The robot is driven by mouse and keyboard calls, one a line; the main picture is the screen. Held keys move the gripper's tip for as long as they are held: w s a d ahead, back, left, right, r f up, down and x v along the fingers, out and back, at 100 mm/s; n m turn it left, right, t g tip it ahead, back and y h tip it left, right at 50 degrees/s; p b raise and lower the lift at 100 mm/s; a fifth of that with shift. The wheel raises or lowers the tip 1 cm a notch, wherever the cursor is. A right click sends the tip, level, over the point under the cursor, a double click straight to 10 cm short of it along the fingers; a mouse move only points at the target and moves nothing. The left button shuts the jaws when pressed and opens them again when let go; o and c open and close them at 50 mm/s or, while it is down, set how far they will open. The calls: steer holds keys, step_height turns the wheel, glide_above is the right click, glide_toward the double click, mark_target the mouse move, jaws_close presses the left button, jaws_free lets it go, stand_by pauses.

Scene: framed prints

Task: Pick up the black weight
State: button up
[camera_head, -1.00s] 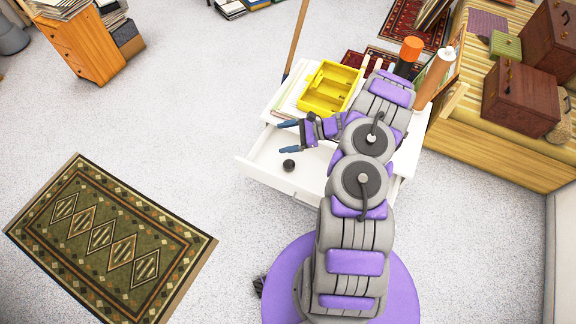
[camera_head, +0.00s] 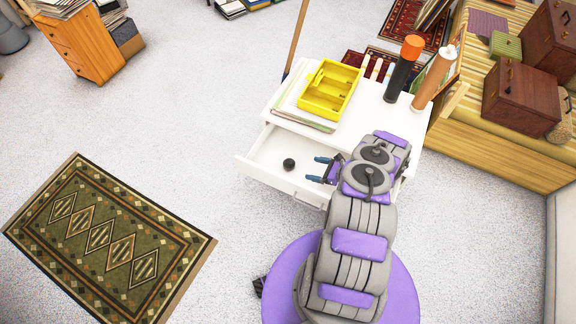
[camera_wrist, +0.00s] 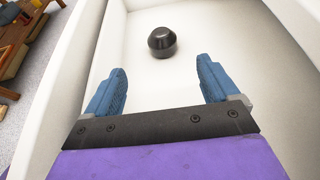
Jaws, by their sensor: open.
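The black weight (camera_head: 289,164) is a small dark rounded object lying on the white floor of an open drawer (camera_head: 262,172). In the wrist view the weight (camera_wrist: 162,42) sits beyond the fingertips, a little above the middle of the gap between them. My gripper (camera_head: 319,169) is open and empty, to the right of the weight in the head view. Its two blue fingers (camera_wrist: 160,78) point toward the weight without touching it. The drawer's white walls (camera_wrist: 85,60) rise on both sides of the fingers in the wrist view.
The white cabinet top (camera_head: 355,125) above the drawer holds a yellow tray (camera_head: 330,90), papers, a black bottle with an orange cap (camera_head: 403,70) and a brown tube (camera_head: 433,78). A patterned rug (camera_head: 110,240) lies left. A bench with brown cases (camera_head: 520,95) stands right.

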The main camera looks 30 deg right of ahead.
mark_target(294, 164)
steer(key=b+x, duration=0.1)
steer(key=x, duration=0.5)
steer(key=shift+w+f, duration=0.3)
steer(key=shift+w, duration=0.05)
steer(key=shift+w+a+f+b, duration=0.1)
steer(key=shift+w+a+b, duration=0.2)
steer(key=shift+a, duration=0.25)
steer(key=x, duration=0.1)
steer(key=b+x, duration=0.1)
steer(key=x, duration=0.1)
steer(key=shift+d+f, duration=0.15)
steer(key=shift+f, duration=0.15)
steer(key=shift+w+a+f+b, duration=0.2)
steer(key=shift+w+a+b, duration=0.1)
steer(key=shift+w, duration=0.3)
steer(key=shift+a, duration=0.1)
steer(key=shift+c, duration=0.2)
steer(key=shift+a+r, duration=0.1)
steer(key=shift+c, duration=0.8)
steer(key=shift+d, duration=0.25)
steer(key=c, duration=0.7)
steer(key=shift+a, duration=0.1)
steer(key=c, duration=0.4)
